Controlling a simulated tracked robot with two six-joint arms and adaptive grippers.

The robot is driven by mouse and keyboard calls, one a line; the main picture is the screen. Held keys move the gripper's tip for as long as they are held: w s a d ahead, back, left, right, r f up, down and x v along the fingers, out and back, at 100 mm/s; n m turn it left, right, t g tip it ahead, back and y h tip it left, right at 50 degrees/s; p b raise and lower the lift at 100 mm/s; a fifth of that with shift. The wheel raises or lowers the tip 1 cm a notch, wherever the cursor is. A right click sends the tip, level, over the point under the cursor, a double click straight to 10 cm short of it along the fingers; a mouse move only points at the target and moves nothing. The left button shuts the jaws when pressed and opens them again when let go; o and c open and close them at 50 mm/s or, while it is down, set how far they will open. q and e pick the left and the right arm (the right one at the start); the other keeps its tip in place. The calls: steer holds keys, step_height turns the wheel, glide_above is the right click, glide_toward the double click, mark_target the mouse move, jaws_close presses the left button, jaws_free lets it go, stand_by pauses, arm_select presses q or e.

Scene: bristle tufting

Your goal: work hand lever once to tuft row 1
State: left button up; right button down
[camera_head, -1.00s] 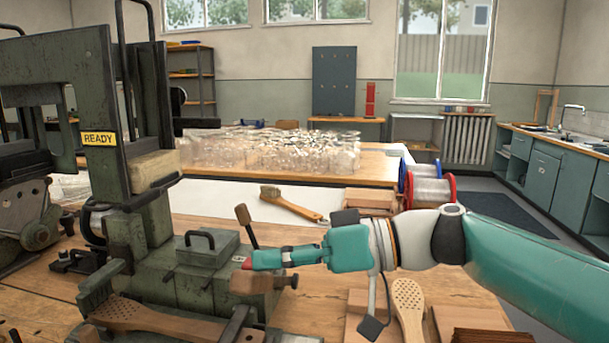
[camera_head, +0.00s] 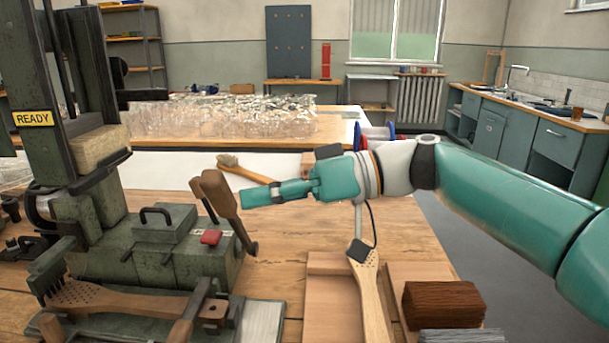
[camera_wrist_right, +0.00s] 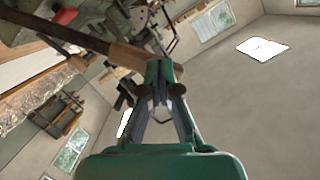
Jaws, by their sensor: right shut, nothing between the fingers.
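The green tufting machine (camera_head: 150,245) stands at the left with a yellow READY label (camera_head: 33,119). Its wooden lever handle (camera_head: 219,196) now points up and slightly left, with a dark end at its lower right. My right gripper (camera_head: 245,198) is shut and empty, its tips right beside the handle; I cannot tell whether they touch. The wrist view shows the handle (camera_wrist_right: 128,56) crossing near the fingertips (camera_wrist_right: 163,85). A perforated wooden brush body (camera_head: 100,297) lies on the machine's front fixture. My left gripper is out of view.
A red button (camera_head: 210,237) sits on the machine's block. Another wooden brush body (camera_head: 372,300) and a dark brown block (camera_head: 443,304) lie on the bench at right. A brush (camera_head: 240,170) lies behind my gripper. Clear bags (camera_head: 225,115) cover the back table.

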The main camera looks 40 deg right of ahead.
steer(key=v, duration=0.6)
steer(key=shift+w+d+r, duration=0.1)
steer(key=shift+w, duration=0.05)
